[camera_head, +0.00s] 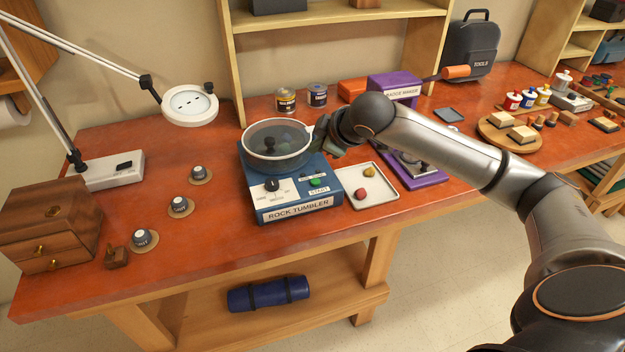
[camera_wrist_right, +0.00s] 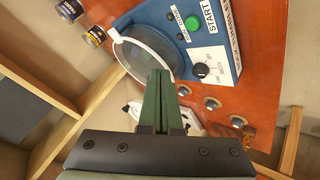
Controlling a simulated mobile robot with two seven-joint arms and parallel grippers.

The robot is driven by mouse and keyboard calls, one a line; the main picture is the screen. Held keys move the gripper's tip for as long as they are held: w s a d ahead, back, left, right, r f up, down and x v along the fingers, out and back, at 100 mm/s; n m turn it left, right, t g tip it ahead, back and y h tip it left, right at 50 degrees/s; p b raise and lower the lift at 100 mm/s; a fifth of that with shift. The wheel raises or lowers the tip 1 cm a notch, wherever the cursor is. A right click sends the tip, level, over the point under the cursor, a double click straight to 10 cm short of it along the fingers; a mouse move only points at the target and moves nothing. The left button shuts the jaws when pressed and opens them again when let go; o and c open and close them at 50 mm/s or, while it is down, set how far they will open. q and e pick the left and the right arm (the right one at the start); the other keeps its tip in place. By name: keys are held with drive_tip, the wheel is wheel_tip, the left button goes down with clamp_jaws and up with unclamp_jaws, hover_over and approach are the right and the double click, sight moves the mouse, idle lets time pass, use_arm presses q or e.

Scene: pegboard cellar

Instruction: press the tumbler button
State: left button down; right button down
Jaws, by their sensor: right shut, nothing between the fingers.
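The blue rock tumbler (camera_head: 297,215) stands on the orange-red bench, with a clear-lidded round bowl (camera_head: 276,146) on top. Its green button (camera_head: 319,182), beside a START label, is on the sloping front panel, right of a black knob (camera_head: 271,184). In the wrist view the button (camera_wrist_right: 192,23) is at the top and the knob (camera_wrist_right: 201,70) below it. My right gripper (camera_head: 322,138) is by the right side of the bowl, above and behind the button, apart from it. In the wrist view its green fingers (camera_wrist_right: 158,78) are together and empty, overlapping the bowl's edge. My left gripper is not in view.
A white tray (camera_head: 379,198) with two coloured stones lies right of the tumbler, near a purple machine (camera_head: 425,180). Several small round pieces, a wooden drawer box (camera_head: 50,225) and a magnifier lamp (camera_head: 189,104) are at left. Two cans (camera_head: 317,95) stand behind. Bench left of the tumbler is partly clear.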

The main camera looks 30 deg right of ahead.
drive_tip(key=shift+w+d+r, duration=0.25)
drive_tip(key=shift+d+r, duration=0.4)
drive_tip(key=b, duration=0.6)
hover_over(316, 182)
drive_tip(key=f, duration=0.7)
drive_tip(key=shift+s+d, duration=0.25)
drive_tip(key=shift+s, duration=0.1)
drive_tip(key=shift+f, duration=0.85)
drive_tip(key=shift+f, duration=0.15)
